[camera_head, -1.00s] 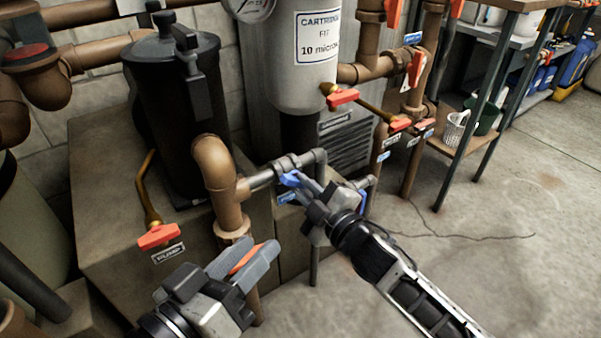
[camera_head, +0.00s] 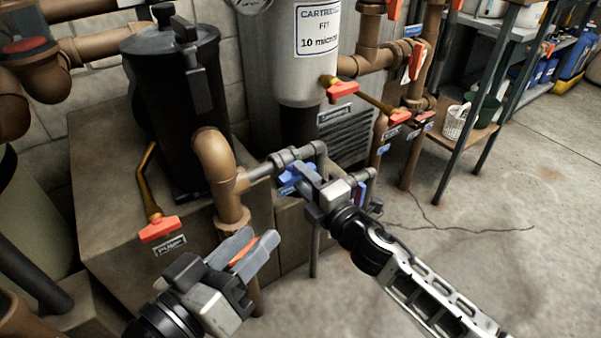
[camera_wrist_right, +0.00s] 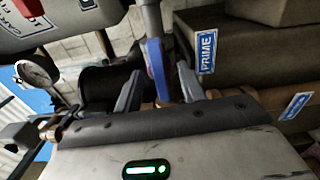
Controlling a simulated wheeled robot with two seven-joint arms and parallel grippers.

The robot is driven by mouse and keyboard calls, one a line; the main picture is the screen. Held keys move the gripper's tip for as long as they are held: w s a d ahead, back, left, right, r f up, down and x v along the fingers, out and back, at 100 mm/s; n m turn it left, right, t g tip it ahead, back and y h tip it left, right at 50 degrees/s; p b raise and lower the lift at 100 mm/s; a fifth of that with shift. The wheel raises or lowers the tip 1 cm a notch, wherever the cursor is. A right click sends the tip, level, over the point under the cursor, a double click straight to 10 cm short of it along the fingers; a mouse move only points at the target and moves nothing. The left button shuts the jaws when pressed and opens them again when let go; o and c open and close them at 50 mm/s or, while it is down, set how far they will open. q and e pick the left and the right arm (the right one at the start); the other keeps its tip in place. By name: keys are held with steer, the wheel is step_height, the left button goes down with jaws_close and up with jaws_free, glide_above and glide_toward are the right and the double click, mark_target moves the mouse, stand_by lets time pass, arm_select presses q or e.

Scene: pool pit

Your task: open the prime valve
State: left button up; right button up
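The blue prime valve handle (camera_head: 293,180) sits on the thin grey pipe beside the brown elbow. In the right wrist view the blue handle (camera_wrist_right: 156,68) stands upright between my right fingers, with gaps showing beside it. My right gripper (camera_head: 308,180) is open around it; its fingers also show in the wrist view (camera_wrist_right: 160,90). A blue PRIME label (camera_wrist_right: 206,53) is just right of the handle. My left gripper (camera_head: 254,248) is lower left, its fingers apart, with an orange strip (camera_head: 243,257) visible between them; I see no firm grip on it.
A black strainer pot (camera_head: 177,105) and a grey cartridge filter (camera_head: 300,50) stand behind. Orange-handled valves (camera_head: 159,229) are at left and right (camera_head: 342,91). A brown elbow pipe (camera_head: 215,165) runs close between my grippers. Open concrete floor (camera_head: 490,230) lies to the right.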

arm_select(q)
steer(key=shift+r+p, duration=0.7)
arm_select(e)
steer(key=v, duration=0.7)
steer(key=shift+r, duration=0.1)
arm_select(q)
steer(key=s+a+r+g+y+p, duration=0.2)
steer(key=a+r+y+p, duration=0.1)
steer(key=p, duration=1.6)
steer(key=s+a+r+m+g+y+p, duration=0.1)
steer(key=a+r+p, duration=0.5)
steer(key=p, duration=1.3)
steer(key=g+y, duration=0.1)
steer(key=y, duration=0.1)
steer(key=shift+s+r+m+g+y, duration=0.3)
steer(key=shift+s+y, duration=0.05)
steer(key=shift+y, duration=0.05)
arm_select(e)
steer(key=s+d+r+m+g+h, duration=0.2)
steer(key=s+d+r+m+h, duration=0.2)
steer(key=s+r+m, duration=0.5)
steer(key=s+d+r+m+g+h, duration=0.2)
steer(key=s+d+r+m, duration=0.5)
steer(key=m, duration=0.7)
step_height(320, 180, up, 4)
steer(key=s+h, duration=0.1)
steer(key=s, duration=0.1)
steer(key=shift+s+f+g+h, duration=0.2)
steer(key=shift+s+g+h, duration=0.1)
steer(key=shift+g+h, duration=0.1)
